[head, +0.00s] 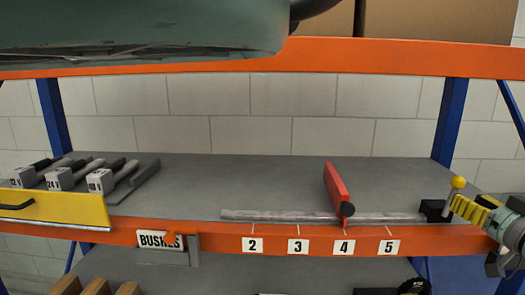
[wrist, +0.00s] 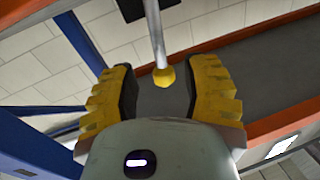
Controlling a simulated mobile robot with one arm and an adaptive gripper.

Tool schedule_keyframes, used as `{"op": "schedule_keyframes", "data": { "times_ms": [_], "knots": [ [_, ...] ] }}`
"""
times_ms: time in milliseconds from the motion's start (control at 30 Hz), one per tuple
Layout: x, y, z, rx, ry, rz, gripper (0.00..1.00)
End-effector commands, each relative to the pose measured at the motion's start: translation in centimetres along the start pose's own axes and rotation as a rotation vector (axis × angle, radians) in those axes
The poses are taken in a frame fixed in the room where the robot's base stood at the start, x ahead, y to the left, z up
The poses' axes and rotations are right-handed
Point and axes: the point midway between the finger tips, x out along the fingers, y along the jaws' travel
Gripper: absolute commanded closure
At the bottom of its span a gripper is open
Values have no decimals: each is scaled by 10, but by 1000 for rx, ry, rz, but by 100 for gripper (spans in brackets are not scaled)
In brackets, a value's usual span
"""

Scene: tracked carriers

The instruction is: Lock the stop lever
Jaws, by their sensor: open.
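The stop lever, a grey rod with a yellow ball knob (head: 458,182), stands at the right end of the shelf by a black block (head: 432,210). In the wrist view its rod comes down from the top, and the yellow knob (wrist: 164,77) shows between the two fingers. My gripper (head: 463,208), with yellow ribbed fingers, is at the right shelf edge beside the lever. In the wrist view my gripper (wrist: 163,88) is open, with a gap on both sides of the knob. Whether the lever is locked I cannot tell.
A red plate with a black knob (head: 336,190) stands on a grey rail (head: 270,215) at label 4. A yellow-fronted drawer (head: 60,208) with grey pieces is at left. A blue upright (head: 450,122) stands behind the lever. The orange shelf beam (head: 215,236) runs along the front.

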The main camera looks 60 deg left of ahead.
Motion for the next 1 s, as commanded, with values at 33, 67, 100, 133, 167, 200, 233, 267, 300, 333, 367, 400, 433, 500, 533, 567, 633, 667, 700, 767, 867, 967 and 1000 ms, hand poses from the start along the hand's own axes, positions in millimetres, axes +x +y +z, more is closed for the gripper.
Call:
{"op": "schedule_keyframes", "data": {
  "times_ms": [33,67,100,133,167,200,233,267,300,333,367,400,433,500,533,567,633,667,700,767,867,967,1000],
  "knots": [
    [10,-3,-6,4,0,-8,54],
    [14,-3,-6,1,1,-7,54],
    [20,-3,-6,1,0,-7,54],
    [24,-4,-5,1,-2,-8,54],
    [27,-3,-4,2,-2,-8,54],
    [31,-3,-4,1,0,-8,54],
    [34,-2,-4,0,1,-7,54],
    [36,-2,-4,-1,2,-6,54],
    [39,-2,-4,-1,3,-5,54],
    [41,-2,-3,-1,3,-5,54],
    [42,-2,-3,1,2,-4,54],
    [44,-2,-2,1,1,-5,54],
    [46,-2,-1,1,1,-5,54],
    [48,-2,0,0,1,-5,54],
    [48,-2,0,0,0,-5,54],
    [49,-2,0,0,1,-5,54],
    [49,-2,0,-1,1,-6,54],
    [50,-2,0,-1,1,-6,54],
    [50,-2,0,-1,1,-6,54],
    [50,-2,0,-1,1,-6,54],
    [50,-2,0,-1,1,-6,52],
    [49,-2,0,-1,1,-5,62],
    [49,-2,0,-1,1,-4,66]
  ]
}}
